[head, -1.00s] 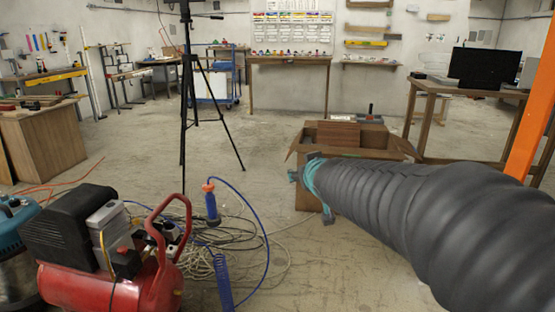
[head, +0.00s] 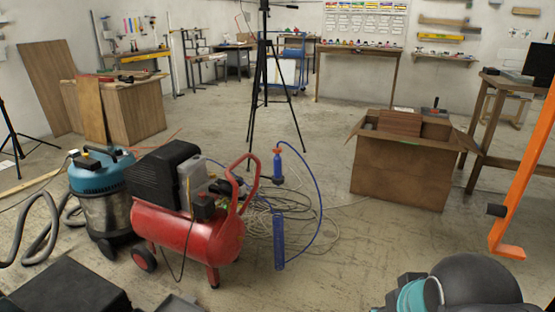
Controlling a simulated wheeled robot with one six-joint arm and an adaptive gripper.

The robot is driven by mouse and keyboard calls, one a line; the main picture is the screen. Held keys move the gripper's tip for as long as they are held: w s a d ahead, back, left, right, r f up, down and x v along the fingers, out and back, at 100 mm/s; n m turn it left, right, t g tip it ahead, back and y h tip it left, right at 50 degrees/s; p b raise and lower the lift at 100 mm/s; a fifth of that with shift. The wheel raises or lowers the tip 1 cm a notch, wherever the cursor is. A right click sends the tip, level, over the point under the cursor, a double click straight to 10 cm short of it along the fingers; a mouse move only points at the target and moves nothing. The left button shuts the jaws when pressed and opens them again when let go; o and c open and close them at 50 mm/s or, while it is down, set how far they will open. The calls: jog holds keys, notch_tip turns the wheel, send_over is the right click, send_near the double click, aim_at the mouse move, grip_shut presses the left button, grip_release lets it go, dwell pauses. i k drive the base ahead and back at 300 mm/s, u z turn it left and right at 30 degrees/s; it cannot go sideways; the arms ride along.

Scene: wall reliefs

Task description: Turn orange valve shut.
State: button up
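I see no orange valve in the head view. The orange thing that shows is a slanted upright post (head: 525,180) at the right edge, with a dark knob on its lower left side. Part of my arm, black with a teal ring, shows at the bottom right corner. The fingers of my gripper do not show, so I cannot see whether they are open or shut.
A red air compressor (head: 190,228) and a teal shop vacuum (head: 105,205) stand at left front. Hose and cables lie beside a blue pump (head: 278,165). A black tripod (head: 262,90) stands behind. A cardboard box (head: 400,178) sits right of centre, with clear floor before it.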

aim_at(275, 150)
jog(key=u, duration=0.3)
jog(key=i, duration=1.3)
jog(key=z, duration=0.3)
